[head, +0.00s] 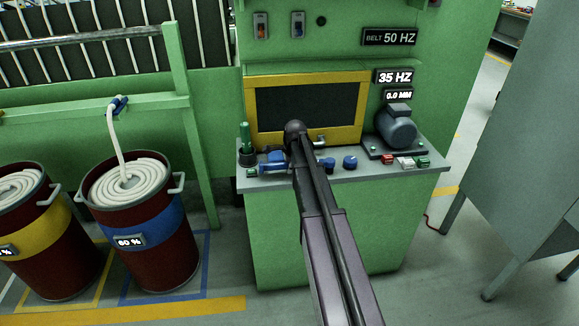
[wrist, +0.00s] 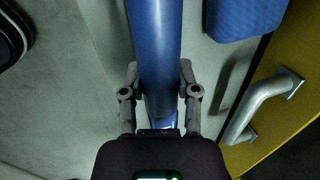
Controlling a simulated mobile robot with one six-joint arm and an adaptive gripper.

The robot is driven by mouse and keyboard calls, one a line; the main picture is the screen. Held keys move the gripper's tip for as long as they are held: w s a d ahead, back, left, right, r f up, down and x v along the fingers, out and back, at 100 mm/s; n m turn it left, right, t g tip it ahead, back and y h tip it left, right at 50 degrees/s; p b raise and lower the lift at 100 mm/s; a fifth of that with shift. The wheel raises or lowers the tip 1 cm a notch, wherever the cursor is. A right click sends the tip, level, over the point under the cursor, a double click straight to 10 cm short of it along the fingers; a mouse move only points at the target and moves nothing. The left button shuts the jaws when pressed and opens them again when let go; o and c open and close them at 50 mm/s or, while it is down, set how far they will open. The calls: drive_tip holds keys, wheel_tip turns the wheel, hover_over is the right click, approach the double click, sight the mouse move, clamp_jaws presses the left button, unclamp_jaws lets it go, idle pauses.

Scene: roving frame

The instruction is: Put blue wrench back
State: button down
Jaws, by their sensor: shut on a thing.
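A long smooth blue bar, which I take for the blue wrench (wrist: 155,45), runs up the middle of the wrist view between the fingers of my gripper (wrist: 159,78). The fingers are closed on its two sides. Its far end is cut off by the picture's top edge. In the head view a blue piece (head: 273,161) shows at the bench's left part, just left of my arm; I cannot tell whether it is the wrench. My gripper is hidden behind my arm there.
The grey bench top (head: 375,175) carries a blue knob (head: 350,162), a motor (head: 397,128) and small buttons. A yellow-framed window (head: 254,110) with a metal handle (wrist: 262,105) stands behind. Drums (head: 150,257) stand left, a grey panel (head: 535,130) right.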

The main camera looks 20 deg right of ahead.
idle(0.3)
drive_tip(key=shift+c, duration=1.3)
unclamp_jaws()
drive_tip(key=shift+r, duration=0.1)
drive_tip(key=shift+r+p, duration=3.9)
drive_tip(key=shift+p, duration=0.15)
